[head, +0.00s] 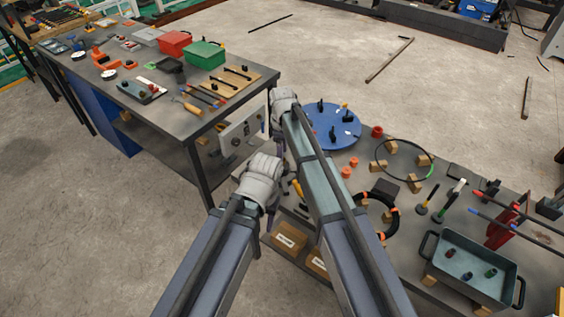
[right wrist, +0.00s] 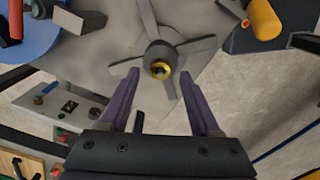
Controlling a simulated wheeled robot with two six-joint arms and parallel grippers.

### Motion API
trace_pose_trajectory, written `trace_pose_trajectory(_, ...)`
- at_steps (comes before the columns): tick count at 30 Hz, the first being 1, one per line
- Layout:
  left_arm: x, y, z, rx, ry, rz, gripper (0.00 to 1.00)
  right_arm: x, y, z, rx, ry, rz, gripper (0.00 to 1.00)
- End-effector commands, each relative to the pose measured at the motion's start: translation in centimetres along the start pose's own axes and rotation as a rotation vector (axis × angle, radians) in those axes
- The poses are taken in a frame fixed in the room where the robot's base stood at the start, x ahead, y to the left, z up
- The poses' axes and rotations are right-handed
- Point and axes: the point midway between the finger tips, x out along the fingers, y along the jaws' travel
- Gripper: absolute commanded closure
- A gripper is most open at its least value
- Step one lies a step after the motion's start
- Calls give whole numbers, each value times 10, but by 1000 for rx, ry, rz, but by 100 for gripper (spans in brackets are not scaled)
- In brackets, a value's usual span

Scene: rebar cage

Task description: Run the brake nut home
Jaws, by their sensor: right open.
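The brake nut (right wrist: 161,69) is a small gold ring with a dark centre, on the dark hub of a grey vaned wheel (right wrist: 195,46) in the right wrist view. My right gripper (right wrist: 160,75) is open and empty, its purple fingers on either side of the nut's line with a gap to each side. I cannot tell how far the fingertips are from the nut in depth. In the head view the right gripper (head: 277,142) is partly hidden by its own wrist, and the nut is hidden. My left wrist is beside it, and its jaws cannot be made out.
A blue round tray (head: 332,126) with dark parts lies on the right bench. A control panel (head: 243,135) stands between the benches. The left bench holds a green box (head: 205,54) and tools. A grey-green bin (head: 472,268) sits at the right.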

Motion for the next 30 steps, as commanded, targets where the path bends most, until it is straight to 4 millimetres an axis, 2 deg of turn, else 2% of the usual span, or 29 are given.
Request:
trace_pose_trajectory(1, 12, 1, -1, 0, 0, 0, 50, 12, 0, 0, 0, 0, 0, 36)
trace_pose_trajectory(3, 16, 2, -1, 0, 0, 0, 50, 16, 0, 0, 0, 0, 0, 36)
trace_pose_trajectory(14, 17, 2, -1, 0, 0, 0, 50, 17, 0, 0, 0, 0, 0, 37)
trace_pose_trajectory(30, 17, 2, -1, 0, 0, 0, 50, 17, 0, 0, 0, 0, 0, 98)
